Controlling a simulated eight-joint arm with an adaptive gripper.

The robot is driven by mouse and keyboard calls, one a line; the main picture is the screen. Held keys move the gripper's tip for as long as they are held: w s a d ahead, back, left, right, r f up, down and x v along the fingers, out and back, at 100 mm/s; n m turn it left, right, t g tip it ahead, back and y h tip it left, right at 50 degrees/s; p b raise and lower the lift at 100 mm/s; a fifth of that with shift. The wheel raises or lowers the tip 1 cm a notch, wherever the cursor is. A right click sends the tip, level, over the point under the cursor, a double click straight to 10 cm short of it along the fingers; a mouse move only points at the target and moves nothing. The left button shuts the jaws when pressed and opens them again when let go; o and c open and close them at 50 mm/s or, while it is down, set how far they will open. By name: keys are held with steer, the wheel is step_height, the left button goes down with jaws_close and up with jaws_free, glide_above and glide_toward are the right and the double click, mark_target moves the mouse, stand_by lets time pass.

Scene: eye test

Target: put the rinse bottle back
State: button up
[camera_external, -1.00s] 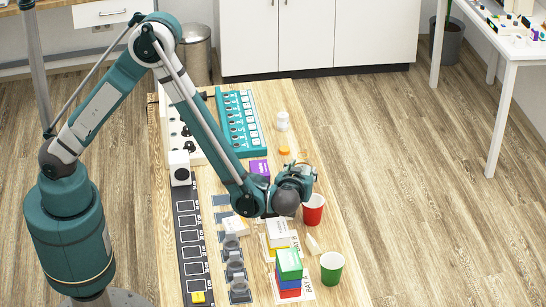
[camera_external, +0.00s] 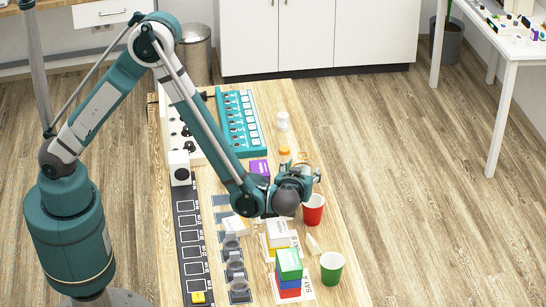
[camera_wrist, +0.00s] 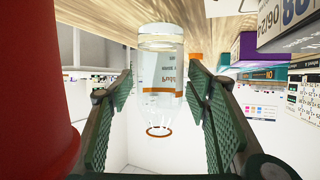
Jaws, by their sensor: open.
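A clear bottle (camera_wrist: 160,68) with an orange band, an orange ring and dark upside-down lettering stands between my fingers in the wrist view; I take it for the rinse bottle. That view is inverted, with the tabletop above. My gripper (camera_wrist: 158,88) is open, one finger on each side of the bottle, with gaps showing. In the external view my gripper (camera_external: 300,175) is low over the table, next to the red cup. A thin orange ring (camera_external: 303,156) just beyond it appears to be this bottle's; the rest is hard to make out.
The red cup (camera_external: 313,211) stands close beside my gripper. An orange-capped item (camera_external: 285,151), a pale container (camera_external: 282,120) and a purple box (camera_external: 259,167) stand beyond. Stacked blocks (camera_external: 289,266) and a green cup (camera_external: 331,268) are nearer. The table's right strip is clear.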

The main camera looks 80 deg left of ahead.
mark_target(302, 156)
steer(key=shift+s+d+r, duration=0.15)
steer(key=shift+d+r, duration=0.05)
steer(key=shift+d, duration=0.25)
steer(key=shift+v, duration=1)
step_height(302, 156, up, 6)
steer(key=shift+a+f+p, duration=0.1)
steer(key=shift+f+p, duration=0.15)
steer(key=shift+p, duration=0.75)
steer(key=shift+r, duration=0.65)
